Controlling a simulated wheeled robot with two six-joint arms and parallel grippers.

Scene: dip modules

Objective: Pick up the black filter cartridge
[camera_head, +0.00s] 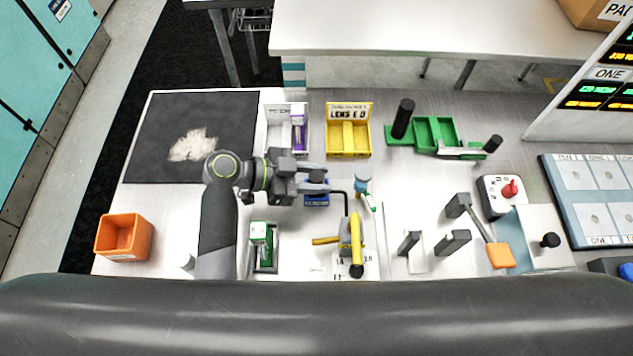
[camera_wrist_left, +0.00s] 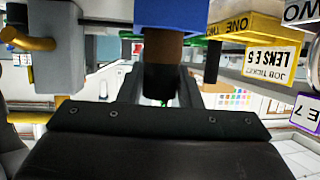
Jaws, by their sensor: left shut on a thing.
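My left gripper (camera_head: 322,186) reaches in over the small blue bin (camera_head: 317,199) near the middle of the bench. In the left wrist view, which looks upside down, a dark cylinder (camera_wrist_left: 163,80) with a brown part stands between the fingers, beside the blue bin (camera_wrist_left: 184,14). The gripper is shut on this cylinder, which looks like the black filter cartridge. In the head view the gripper hides it. Another black cylinder (camera_head: 403,118) stands at the green tray (camera_head: 425,133), to the right of the gripper. My right gripper is not in view.
A yellow bin (camera_head: 348,152) and a white bin with a purple item (camera_head: 298,130) stand behind the gripper. A yellow-handled clamp (camera_head: 355,245) is in front. An orange bin (camera_head: 123,237) stands at left.

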